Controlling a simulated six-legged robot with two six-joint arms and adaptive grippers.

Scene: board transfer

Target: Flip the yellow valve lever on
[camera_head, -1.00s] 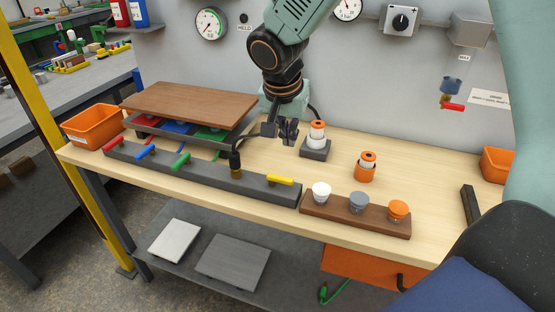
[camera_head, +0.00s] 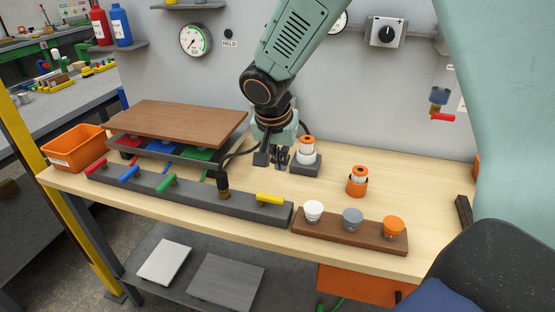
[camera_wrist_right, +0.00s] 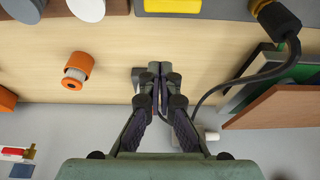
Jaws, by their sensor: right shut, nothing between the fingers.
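The yellow valve lever (camera_head: 269,198) sits on the right end of a long dark manifold bar (camera_head: 188,193) along the front of the bench. The lever lies roughly along the bar. It also shows at the top edge of the right wrist view (camera_wrist_right: 173,5). My right gripper (camera_head: 272,163) is shut and empty, behind the bar and apart from the lever. My left gripper is not in view.
Red, blue and green levers stand farther left on the bar. A black cable with a plug (camera_head: 223,188) rises beside the yellow lever. A white-and-orange spool (camera_head: 306,148) stands close right of my gripper. A brown rack (camera_head: 350,235) of cups lies right of the bar.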

